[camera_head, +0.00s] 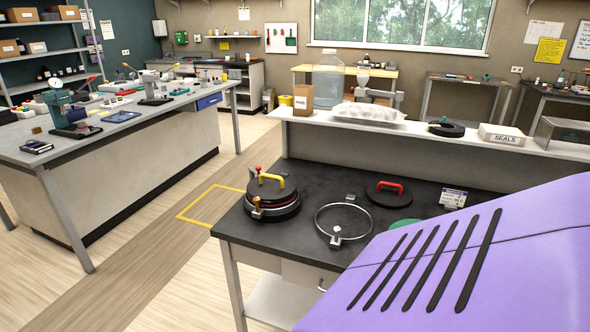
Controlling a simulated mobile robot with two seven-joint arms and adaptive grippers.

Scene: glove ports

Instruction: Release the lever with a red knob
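The lever with a red knob (258,170) stands up at the back left rim of a round black port (271,197) on the dark bench. The port's lid carries a yellow handle (272,181). A copper-coloured fitting sits at the port's front left rim. Nothing touches the lever or the port. Neither gripper shows in the head view.
A metal clamp ring (342,223) and a black lid with a red handle (388,192) lie on the black bench (316,178). A large purple surface covers the right foreground. A raised shelf (440,134) behind holds a bag and a SEALS box (501,137). Floor left of the bench is clear.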

